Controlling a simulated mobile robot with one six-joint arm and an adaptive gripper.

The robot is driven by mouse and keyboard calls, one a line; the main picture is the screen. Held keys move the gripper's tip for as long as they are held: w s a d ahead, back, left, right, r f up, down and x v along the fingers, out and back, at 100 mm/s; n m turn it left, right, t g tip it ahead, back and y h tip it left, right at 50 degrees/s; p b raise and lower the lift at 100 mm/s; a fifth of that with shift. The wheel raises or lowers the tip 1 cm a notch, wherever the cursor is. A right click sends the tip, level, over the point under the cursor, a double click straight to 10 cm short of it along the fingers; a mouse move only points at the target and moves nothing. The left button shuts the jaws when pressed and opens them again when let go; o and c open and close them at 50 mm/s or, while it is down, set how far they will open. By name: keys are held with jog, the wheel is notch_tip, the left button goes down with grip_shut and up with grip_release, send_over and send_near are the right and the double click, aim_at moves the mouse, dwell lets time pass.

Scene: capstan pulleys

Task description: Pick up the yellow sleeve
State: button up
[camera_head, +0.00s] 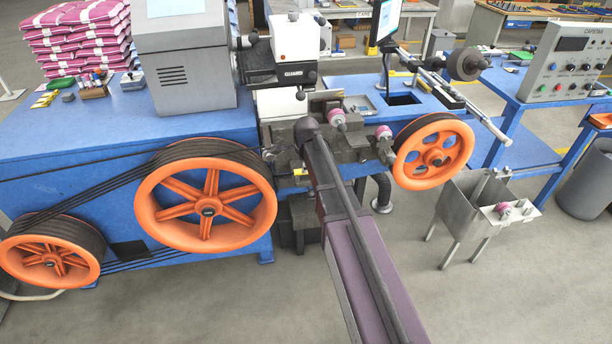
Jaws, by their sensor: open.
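I cannot make out a yellow sleeve for certain. Small yellow pieces (44,99) lie at the left end of the blue bench, too small to tell their shape. My arm runs up from the bottom edge to a dark rounded joint in front of the machine. No gripper fingers can be made out there, and the arm covers part of the machine behind it.
Orange-rimmed pulleys (207,208) with black belts stand along the front of the blue bench (105,140). Another orange wheel (433,152) is to the right. A metal stand (468,205) and a grey bin (588,180) are at right. The foreground floor is clear beside my arm.

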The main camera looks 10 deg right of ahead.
jog(key=shift+f, duration=0.15)
dwell(0.3)
jog(key=b+x, duration=0.3)
jog(key=shift+w+d+f, duration=0.1)
jog(key=shift+d+f, duration=0.15)
jog(key=shift+d, duration=0.15)
jog(key=shift+b+x, duration=0.8)
jog(key=shift+b, duration=0.2)
grip_shut()
